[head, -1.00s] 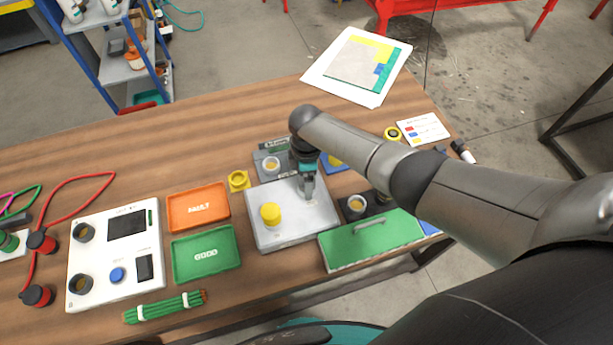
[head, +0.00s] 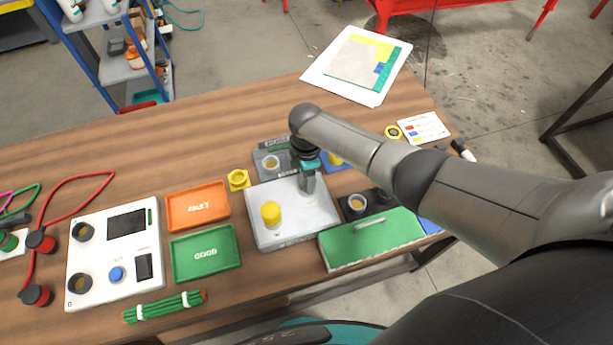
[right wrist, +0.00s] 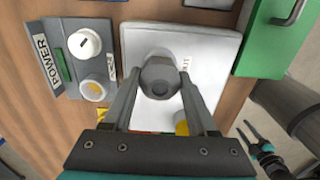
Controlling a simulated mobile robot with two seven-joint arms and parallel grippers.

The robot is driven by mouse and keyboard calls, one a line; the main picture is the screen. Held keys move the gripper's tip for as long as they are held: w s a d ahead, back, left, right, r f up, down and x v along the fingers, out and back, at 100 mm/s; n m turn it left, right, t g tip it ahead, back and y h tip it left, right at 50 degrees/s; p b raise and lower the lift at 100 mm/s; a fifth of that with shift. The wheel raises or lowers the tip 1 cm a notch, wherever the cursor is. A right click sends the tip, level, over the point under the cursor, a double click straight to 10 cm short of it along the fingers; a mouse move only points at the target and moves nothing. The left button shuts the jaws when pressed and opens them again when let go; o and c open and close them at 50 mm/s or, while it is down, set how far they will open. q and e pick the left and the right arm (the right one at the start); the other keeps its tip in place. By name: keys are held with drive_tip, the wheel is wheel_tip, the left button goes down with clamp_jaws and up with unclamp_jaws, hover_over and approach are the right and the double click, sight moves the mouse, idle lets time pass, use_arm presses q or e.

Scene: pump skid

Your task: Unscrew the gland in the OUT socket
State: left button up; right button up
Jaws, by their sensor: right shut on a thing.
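The light grey block (head: 290,228) carries a yellow gland (head: 270,213) upright near its left end. My right gripper (head: 309,190) points down at the block's right part. In the right wrist view, a dark grey hex-headed gland (right wrist: 158,76) stands on the block (right wrist: 215,45) between the fingertips, beside partly hidden lettering. My right gripper (right wrist: 160,88) is shut on this gland. The socket under it is hidden. The yellow gland (right wrist: 182,127) shows behind a finger. My left gripper (right wrist: 244,130) is small at the lower right, off the table, its fingers apart and empty.
A grey POWER box (head: 270,163) stands behind the block. A green-lidded box (head: 372,240) is close at its right front. Orange (head: 198,207) and green (head: 206,252) trays lie to the left, and a yellow ring part (head: 238,180) lies at the back left.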

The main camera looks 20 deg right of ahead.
drive_tip(key=n+b, duration=0.1)
drive_tip(key=n, duration=0.3)
drive_tip(key=shift+n, duration=1.6)
drive_tip(key=o, duration=1.4)
drive_tip(key=shift+r, duration=0.15)
wheel_tip(320, 180, up, 15)
drive_tip(key=p, duration=0.1)
drive_tip(key=shift+p, duration=0.35)
